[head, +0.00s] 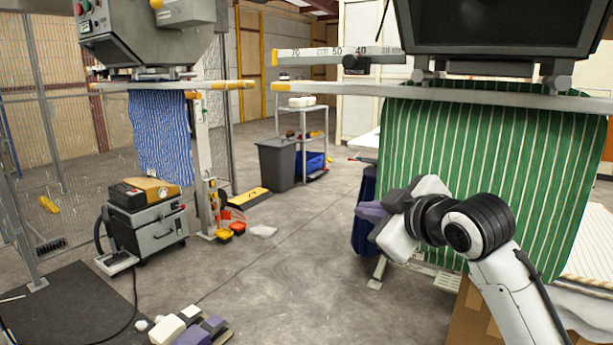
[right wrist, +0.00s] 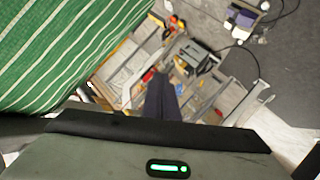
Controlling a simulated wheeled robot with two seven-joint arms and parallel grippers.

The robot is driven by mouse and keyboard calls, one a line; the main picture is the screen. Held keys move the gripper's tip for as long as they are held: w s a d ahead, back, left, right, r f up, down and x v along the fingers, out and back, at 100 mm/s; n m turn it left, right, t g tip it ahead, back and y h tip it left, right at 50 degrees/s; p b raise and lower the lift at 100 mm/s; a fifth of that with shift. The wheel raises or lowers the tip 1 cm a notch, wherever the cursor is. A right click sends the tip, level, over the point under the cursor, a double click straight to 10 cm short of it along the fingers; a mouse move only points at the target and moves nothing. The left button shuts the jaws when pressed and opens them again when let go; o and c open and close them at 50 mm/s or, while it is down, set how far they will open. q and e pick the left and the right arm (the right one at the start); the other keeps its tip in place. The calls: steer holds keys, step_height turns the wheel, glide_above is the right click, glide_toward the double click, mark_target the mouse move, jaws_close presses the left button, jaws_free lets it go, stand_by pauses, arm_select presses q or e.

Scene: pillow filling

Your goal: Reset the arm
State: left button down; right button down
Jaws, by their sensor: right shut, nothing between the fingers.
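My right arm comes in from the lower right in the head view. Its gripper (head: 371,210) points left and is shut, with nothing between its dark purple fingers. It is in front of the left part of a hanging green and white striped pillow cover (head: 490,150); I cannot tell whether they touch. In the right wrist view the shut fingers (right wrist: 162,98) show in the middle, and the green striped cloth (right wrist: 60,45) fills the upper left. My left gripper is not in view.
A blue striped cover (head: 160,135) hangs under a machine at the left. A wheeled grey unit (head: 148,228), a grey bin (head: 277,163) and a shelf cart (head: 304,118) stand on the floor. A white and purple pedal-like object (head: 188,327) lies at the bottom.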

steer(key=s+d+f+m+g+h, duration=0.1)
steer(key=s+f+m, duration=0.3)
steer(key=f, duration=1.1)
steer(key=s+d+f+m+g, duration=0.1)
steer(key=s+f, duration=0.5)
steer(key=f, duration=0.9)
steer(key=s+d+f+m+g, duration=0.1)
steer(key=s+f+m, duration=0.1)
steer(key=s+f, duration=0.7)
steer(key=s+d+f+m+g+h, duration=0.1)
steer(key=s+d+f+m, duration=0.1)
steer(key=s+f, duration=0.8)
steer(key=s, duration=0.7)
steer(key=shift+s+d+m+h, duration=0.2)
steer(key=shift+d+m+h, duration=0.1)
steer(key=shift+m, duration=0.1)
